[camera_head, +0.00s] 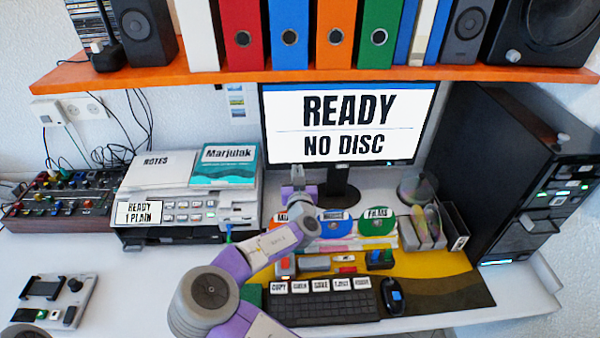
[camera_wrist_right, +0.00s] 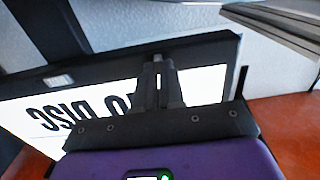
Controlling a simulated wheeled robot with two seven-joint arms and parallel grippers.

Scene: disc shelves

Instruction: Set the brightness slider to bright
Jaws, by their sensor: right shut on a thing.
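The monitor (camera_head: 346,120) stands at the back of the desk, its screen reading READY and NO DISC. The brightness slider's small grey knob (camera_wrist_right: 157,58) shows at the bezel in the right wrist view, where the screen appears upside down. My right gripper (camera_head: 298,172) is at the left part of the monitor's lower bezel; it also shows in the right wrist view (camera_wrist_right: 158,74). Its fingers are shut on the knob and hide most of it. The slider's track is too small to read. My left gripper is out of view.
A pale mark (camera_wrist_right: 58,82) sits farther along the bezel. Discs (camera_head: 377,222) stand below the monitor, close to my right arm. A keyboard (camera_head: 322,306) and mouse (camera_head: 393,297) lie in front. An orange shelf (camera_head: 200,76) with binders hangs above.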

